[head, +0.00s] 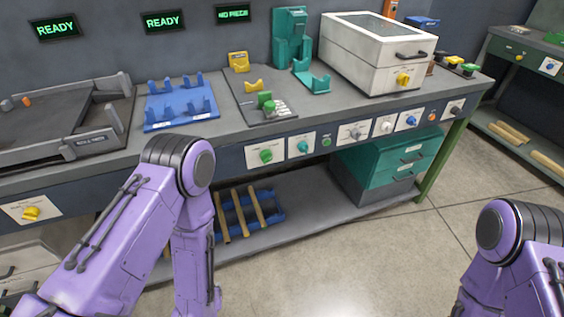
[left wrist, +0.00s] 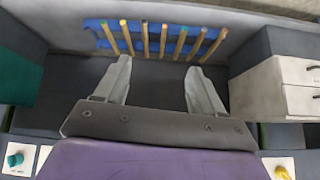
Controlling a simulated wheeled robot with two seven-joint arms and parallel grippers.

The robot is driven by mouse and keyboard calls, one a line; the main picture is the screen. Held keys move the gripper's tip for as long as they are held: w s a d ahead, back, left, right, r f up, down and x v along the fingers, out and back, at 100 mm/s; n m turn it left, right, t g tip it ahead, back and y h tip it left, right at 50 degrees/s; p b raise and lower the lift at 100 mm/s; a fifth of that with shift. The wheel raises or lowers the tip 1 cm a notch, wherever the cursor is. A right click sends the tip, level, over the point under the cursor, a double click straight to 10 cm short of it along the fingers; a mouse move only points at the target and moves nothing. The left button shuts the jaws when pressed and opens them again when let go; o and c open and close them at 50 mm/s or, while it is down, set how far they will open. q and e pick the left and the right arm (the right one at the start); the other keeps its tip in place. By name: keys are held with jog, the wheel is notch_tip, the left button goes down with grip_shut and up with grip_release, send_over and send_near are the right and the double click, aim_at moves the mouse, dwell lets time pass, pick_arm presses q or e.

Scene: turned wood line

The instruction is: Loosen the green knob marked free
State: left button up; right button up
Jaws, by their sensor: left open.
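A green knob (head: 266,155) sits on a white plate on the bench's front panel in the head view, and a teal knob (head: 303,147) is on the plate to its right. Another green knob (head: 265,100) tops the grey fixture on the bench. The lettering is too small to read, so I cannot tell which is marked free. My left gripper (left wrist: 157,80) is open and empty in the left wrist view, with its fingers towards the lower shelf, away from the knobs. It does not show in the head view. My right gripper is out of view.
A blue rack with several wooden rods (left wrist: 164,40) lies on the lower shelf before my left gripper. White drawers (left wrist: 285,85) stand to the right in that view. On the bench are a blue cradle (head: 180,104), a dark tray (head: 104,120) and a white lidded box (head: 365,72).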

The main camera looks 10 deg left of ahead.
pick_arm(q)
jog(key=w+d+m+t+b, duration=0.1)
jog(key=w+d+t+b, duration=0.2)
jog(key=w, duration=0.9)
jog(key=n+t+y+b, duration=0.1)
jog(key=t+y+b, duration=0.3)
jog(key=t+y, duration=0.2)
send_near(269, 161)
jog(key=x, duration=1)
jog(key=shift+s, duration=0.1)
jog(key=c, duration=1.1)
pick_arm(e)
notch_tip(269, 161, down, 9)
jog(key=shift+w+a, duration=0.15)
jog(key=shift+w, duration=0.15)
